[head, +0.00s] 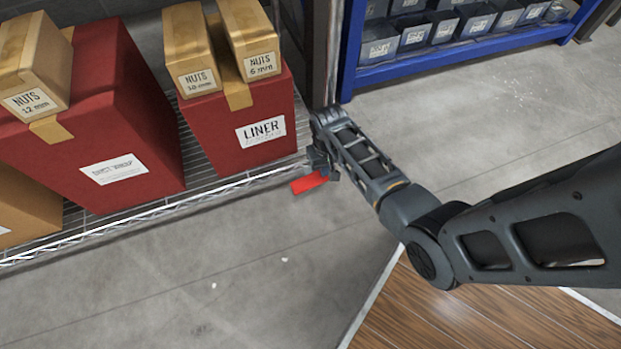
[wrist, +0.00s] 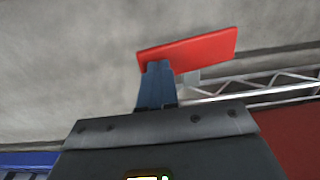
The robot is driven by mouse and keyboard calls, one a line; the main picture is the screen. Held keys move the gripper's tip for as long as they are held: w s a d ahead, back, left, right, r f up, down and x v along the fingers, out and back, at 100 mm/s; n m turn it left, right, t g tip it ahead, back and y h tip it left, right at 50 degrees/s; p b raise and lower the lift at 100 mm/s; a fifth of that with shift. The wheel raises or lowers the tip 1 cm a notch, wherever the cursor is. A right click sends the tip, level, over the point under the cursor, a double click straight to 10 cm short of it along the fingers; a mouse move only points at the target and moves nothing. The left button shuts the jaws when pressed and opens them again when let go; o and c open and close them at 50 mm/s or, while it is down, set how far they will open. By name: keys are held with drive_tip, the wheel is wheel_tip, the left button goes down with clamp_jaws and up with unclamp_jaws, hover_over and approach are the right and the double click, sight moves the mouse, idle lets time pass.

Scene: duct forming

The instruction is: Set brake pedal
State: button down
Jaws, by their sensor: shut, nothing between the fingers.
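The red brake pedal (head: 310,183) is a flat red plate at the front lower edge of the wire shelf, near its right end. In the wrist view the pedal (wrist: 205,50) runs slightly tilted across the top, with a pale bracket behind it leading towards the shelf rail. My gripper (head: 318,165) is right at the pedal in the head view. In the wrist view my gripper's fingers (wrist: 157,70) are shut together and empty. Their tips overlap the pedal's left end; I cannot tell whether they touch it.
The wire shelf (head: 155,212) holds red boxes, including a LINER box (head: 262,133), with cardboard NUTS boxes (head: 198,80) on top. A dark upright post (head: 322,60) stands beside my gripper. A blue rack (head: 460,60) is behind. The grey floor (head: 230,270) in front is clear.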

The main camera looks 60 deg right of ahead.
drive_tip(key=shift+f+b, duration=0.5)
drive_tip(key=shift+f, duration=0.35)
idle(0.4)
wheel_tip(320, 180, up, 7)
drive_tip(key=p, duration=0.7)
drive_tip(key=shift+r+p, duration=0.1)
drive_tip(key=shift+p, duration=0.3)
idle(0.4)
